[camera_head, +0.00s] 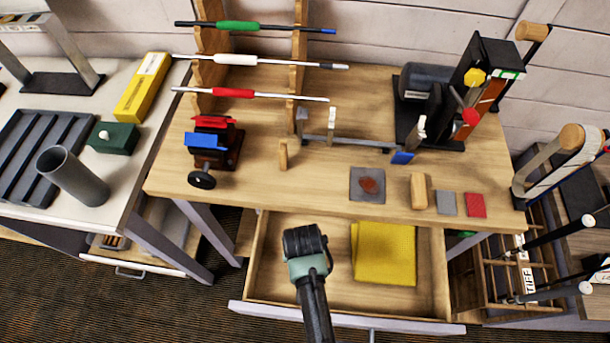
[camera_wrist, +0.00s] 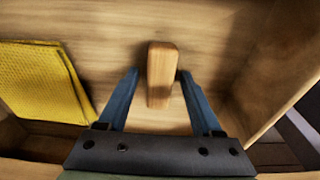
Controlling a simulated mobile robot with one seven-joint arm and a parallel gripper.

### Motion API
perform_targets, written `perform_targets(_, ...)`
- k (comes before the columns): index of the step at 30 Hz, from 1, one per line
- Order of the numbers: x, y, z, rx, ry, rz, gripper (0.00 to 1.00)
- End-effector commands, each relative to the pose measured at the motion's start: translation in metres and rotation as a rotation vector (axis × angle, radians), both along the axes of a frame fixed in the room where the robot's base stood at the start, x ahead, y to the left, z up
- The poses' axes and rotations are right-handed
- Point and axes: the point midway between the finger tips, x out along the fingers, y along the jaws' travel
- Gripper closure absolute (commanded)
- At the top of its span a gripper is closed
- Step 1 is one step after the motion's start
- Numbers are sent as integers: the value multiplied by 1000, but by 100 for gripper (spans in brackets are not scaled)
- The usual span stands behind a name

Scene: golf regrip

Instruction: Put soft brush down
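The soft brush (camera_wrist: 160,75), seen as a long wooden block, is in the open drawer (camera_head: 270,285) in the wrist view. My gripper (camera_wrist: 158,75) is over the drawer with its two blue fingers on either side of the block. A gap shows between the left finger and the block; the right finger is very close to it. The gripper looks open. The block's underside and any bristles are hidden. In the head view my gripper (camera_head: 305,245) covers the block, and the fingertips are hidden.
A folded yellow cloth (camera_head: 385,253) lies in the drawer to the right of my gripper. The workbench (camera_head: 320,185) above holds a red-and-blue vise (camera_head: 213,140), a wooden block (camera_head: 418,190) and small pads. Three shafts rest on wooden racks.

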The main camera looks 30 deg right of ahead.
Motion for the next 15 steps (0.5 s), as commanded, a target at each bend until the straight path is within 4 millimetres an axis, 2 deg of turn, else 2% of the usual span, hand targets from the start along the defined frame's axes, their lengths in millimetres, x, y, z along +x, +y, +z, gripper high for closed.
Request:
perform_targets(8, 0, 0, 2, 0, 0, 0, 33)
perform_targets(11, 0, 0, 8, -1, -1, 0, 33)
perform_targets(15, -2, 1, 27, -1, -3, 0, 33)
